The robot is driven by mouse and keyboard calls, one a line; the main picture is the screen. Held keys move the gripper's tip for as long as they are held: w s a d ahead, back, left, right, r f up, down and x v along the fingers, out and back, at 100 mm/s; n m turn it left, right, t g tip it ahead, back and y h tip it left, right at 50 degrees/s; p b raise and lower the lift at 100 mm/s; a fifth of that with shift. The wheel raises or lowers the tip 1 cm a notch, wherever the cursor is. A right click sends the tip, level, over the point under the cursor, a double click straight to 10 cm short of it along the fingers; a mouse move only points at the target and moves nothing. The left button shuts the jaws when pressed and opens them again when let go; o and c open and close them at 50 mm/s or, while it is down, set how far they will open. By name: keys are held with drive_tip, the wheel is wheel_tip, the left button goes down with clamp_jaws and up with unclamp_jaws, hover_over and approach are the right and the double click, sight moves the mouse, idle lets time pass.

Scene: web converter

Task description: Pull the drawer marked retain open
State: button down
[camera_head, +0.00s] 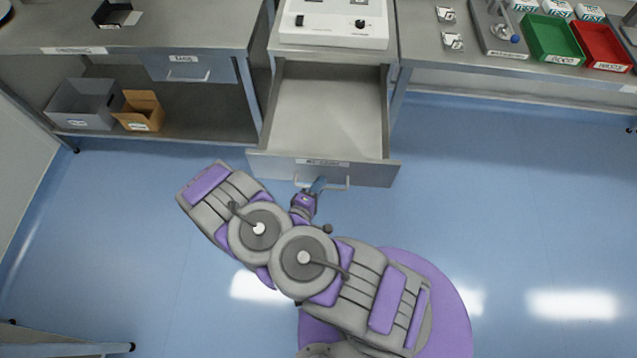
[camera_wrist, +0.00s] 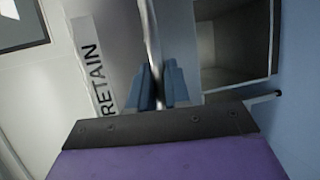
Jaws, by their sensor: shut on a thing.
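The grey drawer (camera_head: 372,174) under the white machine stands pulled out, and its inside looks empty in the head view. Its label reads RETAIN in the wrist view (camera_wrist: 91,75). The metal bar handle (camera_head: 338,187) runs across the drawer front; it also shows in the wrist view (camera_wrist: 151,40). My gripper (camera_head: 318,185) is at the handle's middle. In the wrist view its two blue fingers (camera_wrist: 160,90) are on either side of the bar, shut on it.
A closed drawer marked TAGS (camera_head: 185,70) is at left, above a shelf with a grey bin (camera_head: 85,105) and a cardboard box (camera_head: 142,110). A green tray (camera_head: 552,38) and a red tray (camera_head: 600,45) are on the right bench. Blue floor (camera_head: 500,200) to the right is clear.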

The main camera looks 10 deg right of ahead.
drive_tip(key=shift+s+f, duration=0.1)
drive_tip(key=shift+f, duration=0.05)
drive_tip(key=c, duration=1.2)
unclamp_jaws()
drive_tip(key=shift+o, duration=0.2)
